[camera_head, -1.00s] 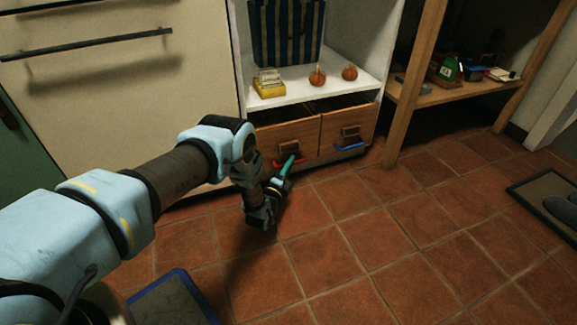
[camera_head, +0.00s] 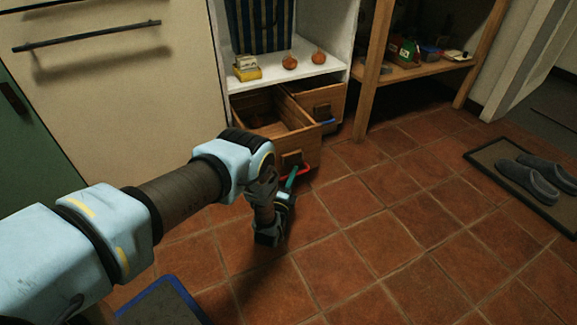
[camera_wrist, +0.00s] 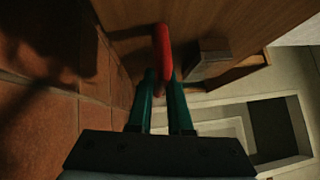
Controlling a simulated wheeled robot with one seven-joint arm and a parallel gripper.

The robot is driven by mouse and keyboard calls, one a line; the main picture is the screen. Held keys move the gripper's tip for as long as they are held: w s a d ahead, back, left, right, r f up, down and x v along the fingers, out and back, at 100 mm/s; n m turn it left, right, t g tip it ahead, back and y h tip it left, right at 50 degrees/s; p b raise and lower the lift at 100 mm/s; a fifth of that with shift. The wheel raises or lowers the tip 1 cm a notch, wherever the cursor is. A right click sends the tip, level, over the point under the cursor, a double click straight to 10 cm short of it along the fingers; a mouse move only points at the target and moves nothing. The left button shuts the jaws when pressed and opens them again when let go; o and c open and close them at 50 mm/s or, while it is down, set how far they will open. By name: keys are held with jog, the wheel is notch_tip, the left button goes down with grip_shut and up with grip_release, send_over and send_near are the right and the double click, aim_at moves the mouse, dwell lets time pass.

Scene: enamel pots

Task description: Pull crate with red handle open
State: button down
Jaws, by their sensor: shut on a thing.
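The wooden crate with the red handle (camera_head: 262,135) is drawn out from the white shelf unit, and its open inside shows. Its red handle (camera_head: 307,169) is low on the front, below a small label holder (camera_head: 291,161). My gripper (camera_head: 292,182) is at the handle, its teal fingers shut on it. In the wrist view the red handle (camera_wrist: 163,50) runs between the two teal fingers (camera_wrist: 162,92). Part of the crate front is hidden behind my arm.
A second wooden crate (camera_head: 322,97) with a blue handle (camera_head: 328,122) sits just right. Above are a yellow box (camera_head: 247,72) and two orange onion-like things (camera_head: 290,62). A wooden shelf post (camera_head: 372,75) stands to the right. Tiled floor (camera_head: 400,220) is clear; slippers (camera_head: 530,178) lie on a mat.

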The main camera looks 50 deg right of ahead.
jog(key=shift+s+a, duration=0.25)
jog(key=shift+s, duration=0.3)
jog(key=shift+s+a, duration=0.2)
jog(key=shift+s, duration=0.3)
jog(key=c, duration=0.8)
grip_release()
jog(key=shift+c, duration=0.2)
jog(key=p+v, duration=0.4)
jog(key=v, duration=0.6)
jog(key=shift+s+a+f, duration=0.15)
jog(key=shift+a, duration=0.2)
